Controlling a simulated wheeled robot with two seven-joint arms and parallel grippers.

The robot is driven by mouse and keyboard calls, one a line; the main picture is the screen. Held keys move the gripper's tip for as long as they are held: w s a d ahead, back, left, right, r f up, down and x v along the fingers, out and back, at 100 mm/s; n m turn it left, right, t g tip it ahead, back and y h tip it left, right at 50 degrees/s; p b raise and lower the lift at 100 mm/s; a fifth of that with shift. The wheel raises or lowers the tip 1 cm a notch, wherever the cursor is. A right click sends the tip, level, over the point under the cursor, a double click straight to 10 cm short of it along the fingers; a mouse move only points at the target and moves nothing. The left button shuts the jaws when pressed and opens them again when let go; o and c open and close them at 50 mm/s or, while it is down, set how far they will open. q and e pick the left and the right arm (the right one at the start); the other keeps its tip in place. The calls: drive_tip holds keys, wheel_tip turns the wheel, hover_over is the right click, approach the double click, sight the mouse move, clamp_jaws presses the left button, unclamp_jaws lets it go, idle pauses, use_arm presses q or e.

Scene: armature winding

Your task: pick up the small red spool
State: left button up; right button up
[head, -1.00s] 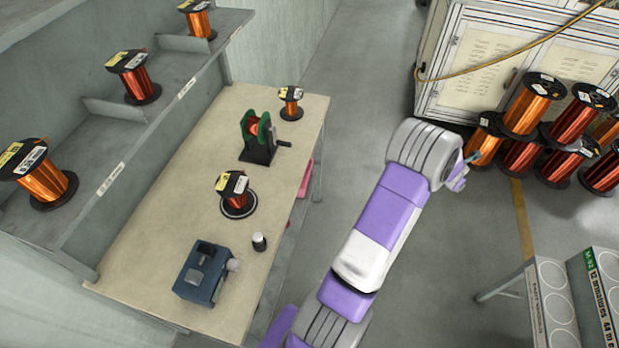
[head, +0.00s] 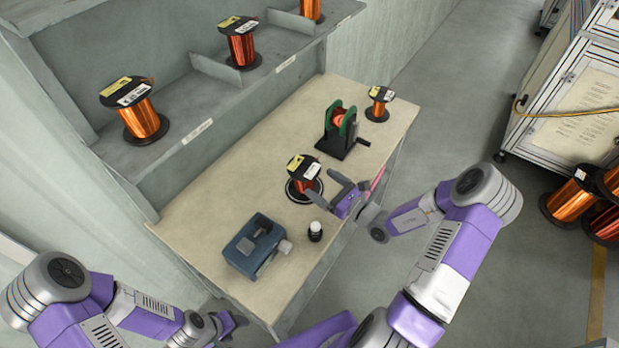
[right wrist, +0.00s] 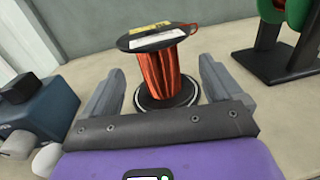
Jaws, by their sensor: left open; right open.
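The small red spool (head: 304,176), wound with red-orange wire between black flanges with a yellow and white label, stands upright on a round base on the bench. My right gripper (head: 322,185) is open beside it, on its right side in the head view. In the right wrist view the spool (right wrist: 167,72) stands ahead, between the lines of my two open fingers (right wrist: 160,85); no contact shows. My left gripper (head: 236,322) is open and empty near the bottom of the head view, low beside the bench's front end.
A blue-grey device (head: 254,246) and a small black bottle with a white cap (head: 315,231) stand nearer on the bench. A green-sided winder (head: 341,130) and another copper spool (head: 378,104) stand beyond. Larger spools sit on the shelf (head: 190,110) at the left.

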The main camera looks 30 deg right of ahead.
sight(304, 172)
drive_tip(key=x, duration=0.2)
drive_tip(key=b+x, duration=0.1)
drive_tip(key=x, duration=0.3)
drive_tip(key=shift+w+a+b, duration=0.2)
drive_tip(key=shift+a+b, duration=0.1)
drive_tip(key=shift+a, duration=0.1)
drive_tip(key=shift+w+a, duration=0.15)
drive_tip(key=shift+w, duration=0.35)
drive_tip(key=c, duration=1.6)
drive_tip(key=shift+r, duration=0.15)
clamp_jaws()
